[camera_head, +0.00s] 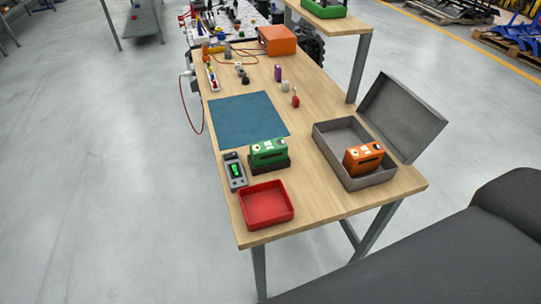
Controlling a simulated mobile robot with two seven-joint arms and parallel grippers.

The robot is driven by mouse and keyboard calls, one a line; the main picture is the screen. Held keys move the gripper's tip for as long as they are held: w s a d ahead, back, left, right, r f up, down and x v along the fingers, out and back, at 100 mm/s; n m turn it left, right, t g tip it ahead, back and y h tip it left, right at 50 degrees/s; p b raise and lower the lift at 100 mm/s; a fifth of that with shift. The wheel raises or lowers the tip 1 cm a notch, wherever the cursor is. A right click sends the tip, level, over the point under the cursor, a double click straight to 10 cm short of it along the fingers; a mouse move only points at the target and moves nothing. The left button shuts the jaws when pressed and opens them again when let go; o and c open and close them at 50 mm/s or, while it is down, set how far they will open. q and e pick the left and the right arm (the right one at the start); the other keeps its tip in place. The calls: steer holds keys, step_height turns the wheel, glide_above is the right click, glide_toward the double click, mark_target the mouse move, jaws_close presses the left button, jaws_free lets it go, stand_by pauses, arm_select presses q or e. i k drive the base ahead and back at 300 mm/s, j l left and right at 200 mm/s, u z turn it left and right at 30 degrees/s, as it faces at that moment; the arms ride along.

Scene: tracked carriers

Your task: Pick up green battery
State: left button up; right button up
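A green battery (268,152), a boxy block with light markings on top, sits upright on a black base (270,166) on the wooden table. It stands just behind the red tray and right of a small grey device. A similar orange battery (363,158) sits in the open grey case (326,147) to the right. Another green object (323,9) is partly cut off on the raised shelf at the top. Neither of my grippers is in view.
The wooden table (307,189) holds a blue mat (247,118), a red tray (266,205), a grey device (234,172) with a green display, small tools and an orange box (277,40) farther back. The case lid (402,117) stands raised.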

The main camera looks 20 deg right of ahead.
mark_target(274, 150)
steer(key=i+j, duration=0.1)
steer(key=j, duration=0.25)
steer(key=i+j, duration=0.15)
steer(key=j, duration=0.2)
steer(key=i+j, duration=0.1)
steer(key=j, duration=0.25)
steer(key=i+j, duration=0.15)
steer(key=j, duration=0.2)
steer(key=z, duration=2.35)
